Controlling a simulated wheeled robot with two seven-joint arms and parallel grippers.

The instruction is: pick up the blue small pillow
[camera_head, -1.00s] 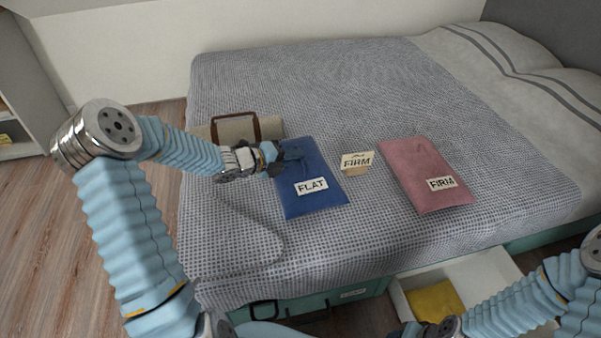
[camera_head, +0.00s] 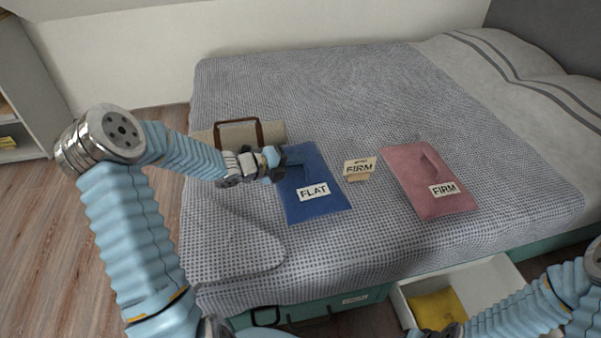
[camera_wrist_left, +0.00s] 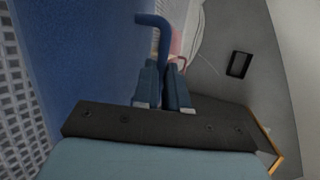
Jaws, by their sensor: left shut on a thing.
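The blue small pillow (camera_head: 322,205), with a white label reading FLAT, lies flat on the near part of the bed. My left gripper (camera_head: 284,165) is at its upper left edge. In the left wrist view the pillow is the blue surface (camera_wrist_left: 80,50) on the left. There a thin blue loop (camera_wrist_left: 153,20) runs down to the closed fingers of my left gripper (camera_wrist_left: 163,85). The gripper is shut on the pillow by this loop; the grip itself is partly hidden. My right arm enters at lower right, and its gripper is mostly cut off by the bottom edge.
A pink pillow (camera_head: 420,175) labelled FIRM lies to the right on the bed (camera_head: 300,90). A beige roll with a brown strap (camera_head: 205,138) lies behind my left gripper. An open drawer (camera_head: 490,275) holds a yellow item (camera_head: 436,308).

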